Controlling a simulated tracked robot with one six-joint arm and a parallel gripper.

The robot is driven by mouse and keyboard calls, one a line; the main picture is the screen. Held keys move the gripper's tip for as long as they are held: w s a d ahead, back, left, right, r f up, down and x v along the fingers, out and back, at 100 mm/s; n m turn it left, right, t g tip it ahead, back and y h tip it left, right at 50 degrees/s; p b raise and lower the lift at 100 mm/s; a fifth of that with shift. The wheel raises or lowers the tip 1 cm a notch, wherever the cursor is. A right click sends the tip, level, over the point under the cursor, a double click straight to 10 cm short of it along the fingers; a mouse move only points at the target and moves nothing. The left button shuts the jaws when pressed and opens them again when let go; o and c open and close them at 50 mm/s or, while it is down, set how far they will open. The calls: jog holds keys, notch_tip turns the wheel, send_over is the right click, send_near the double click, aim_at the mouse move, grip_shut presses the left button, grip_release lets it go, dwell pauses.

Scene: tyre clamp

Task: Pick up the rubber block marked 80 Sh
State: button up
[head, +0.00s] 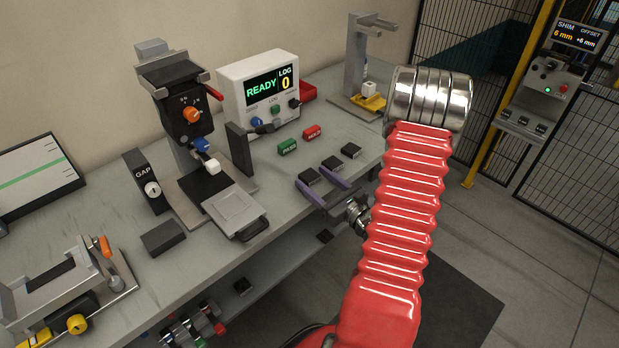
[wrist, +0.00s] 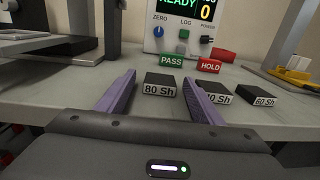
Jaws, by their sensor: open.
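The black rubber block marked 80 Sh (wrist: 160,86) sits on the grey bench, its white label facing me. It is the leftmost block in the wrist view and also the leftmost of the three in the head view (head: 308,176). My gripper (wrist: 158,79) is open, with one purple finger on each side of this block. The block lies between the fingertips with nothing gripped. In the head view my gripper (head: 311,177) reaches in from the bench's front edge, low over the top. Whether the fingers touch the block cannot be told.
A second block (wrist: 217,98) stands right of my right finger, its label partly hidden. A third block (wrist: 263,97), seemingly marked 60 Sh, is farther right. Green PASS (wrist: 171,60) and red HOLD (wrist: 209,66) markers stand behind. A clamp press (head: 190,130) is to the left.

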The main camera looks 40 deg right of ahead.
jog(key=shift+c, duration=0.5)
jog(key=c, duration=1.1)
